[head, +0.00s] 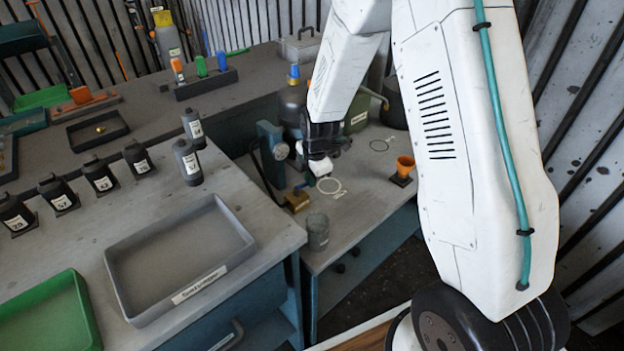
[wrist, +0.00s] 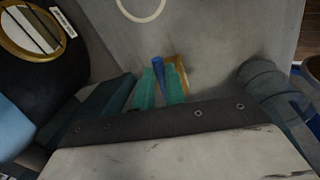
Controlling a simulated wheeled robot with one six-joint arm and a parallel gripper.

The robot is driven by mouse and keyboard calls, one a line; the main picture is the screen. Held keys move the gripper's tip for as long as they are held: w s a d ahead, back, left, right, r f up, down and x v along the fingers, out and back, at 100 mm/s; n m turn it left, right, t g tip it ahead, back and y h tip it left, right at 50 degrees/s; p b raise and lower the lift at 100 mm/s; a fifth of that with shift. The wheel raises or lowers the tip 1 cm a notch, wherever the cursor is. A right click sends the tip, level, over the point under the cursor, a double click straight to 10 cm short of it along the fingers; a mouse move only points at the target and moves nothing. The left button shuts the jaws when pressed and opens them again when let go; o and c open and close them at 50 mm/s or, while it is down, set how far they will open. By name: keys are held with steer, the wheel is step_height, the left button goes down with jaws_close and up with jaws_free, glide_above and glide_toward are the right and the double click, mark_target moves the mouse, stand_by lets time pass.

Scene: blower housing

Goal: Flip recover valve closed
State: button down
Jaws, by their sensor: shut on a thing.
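My gripper (wrist: 160,88) shows two teal fingers in the wrist view. They are closed around a narrow blue lever (wrist: 157,65), which I take to be the valve handle. A brass-coloured body (wrist: 180,72), likely the valve, sits just beyond and right of the fingers and is partly hidden by them. In the head view, the brass body (head: 297,200) sits low beside the teal-grey stand, with my wrist just above and right of it. I cannot tell whether the valve is open or closed.
The teal-grey stand with a round disc (head: 280,151) stands close left of my wrist. A pale ring (head: 329,186) lies flat on the bench. A dark bottle (head: 292,100) stands behind.

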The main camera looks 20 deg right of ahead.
steer(key=shift+w+n, duration=0.45)
steer(key=shift+n, duration=0.55)
steer(key=c, duration=1.5)
jaws_free()
steer(key=shift+o, duration=0.2)
steer(key=shift+r, duration=0.15)
step_height(320, 180, up, 7)
steer(key=s, duration=0.1)
steer(key=shift+s+d+r, duration=0.2)
steer(key=shift+d, duration=0.05)
